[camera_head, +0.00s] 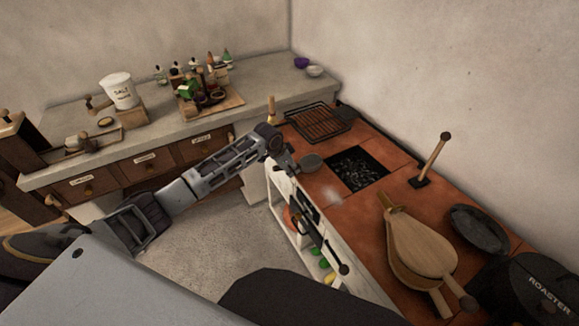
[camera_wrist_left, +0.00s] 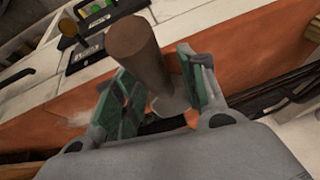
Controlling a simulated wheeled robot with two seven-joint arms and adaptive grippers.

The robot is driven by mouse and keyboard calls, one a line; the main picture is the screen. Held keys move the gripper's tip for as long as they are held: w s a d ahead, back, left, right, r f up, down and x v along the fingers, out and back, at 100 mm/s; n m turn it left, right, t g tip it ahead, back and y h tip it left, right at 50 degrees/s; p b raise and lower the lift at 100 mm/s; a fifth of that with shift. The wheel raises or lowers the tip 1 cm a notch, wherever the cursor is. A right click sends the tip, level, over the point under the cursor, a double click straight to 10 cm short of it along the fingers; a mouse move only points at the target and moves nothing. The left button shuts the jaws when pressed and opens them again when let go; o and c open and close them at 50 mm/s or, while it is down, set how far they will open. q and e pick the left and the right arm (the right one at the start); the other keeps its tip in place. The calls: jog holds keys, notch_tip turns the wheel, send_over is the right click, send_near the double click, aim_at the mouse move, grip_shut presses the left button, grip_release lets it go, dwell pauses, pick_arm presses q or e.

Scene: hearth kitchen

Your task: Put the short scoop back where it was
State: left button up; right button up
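My left gripper (camera_head: 292,166) is over the near edge of the red-brown hearth top, left of the ember pit. In the left wrist view a thick brown wooden handle (camera_wrist_left: 133,45) with a pale collar stands between the green-padded fingers of the gripper (camera_wrist_left: 160,88), which close in on both its sides. It looks like the handle of the short scoop. A small grey round pan (camera_head: 311,162) beside the gripper in the head view seems to be the scoop's bowl. The gripper hides the handle there. My right gripper is not in view.
The ember pit (camera_head: 357,171) and a grill rack (camera_head: 320,122) lie close by. An upright wooden-handled tool (camera_head: 433,158), bellows (camera_head: 420,248), a dark pan (camera_head: 478,228) and a roaster (camera_head: 535,292) occupy the right. Hearth top between pit and bellows is mostly clear.

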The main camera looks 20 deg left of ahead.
pick_arm(q)
jog(key=shift+v, duration=1.05)
jog(key=v, duration=0.3)
jog(key=shift+r+p, duration=0.15)
jog(key=shift+p, duration=0.15)
jog(key=v, duration=0.6)
jog(key=shift+s+r, duration=0.2)
jog(key=shift+r, duration=0.1)
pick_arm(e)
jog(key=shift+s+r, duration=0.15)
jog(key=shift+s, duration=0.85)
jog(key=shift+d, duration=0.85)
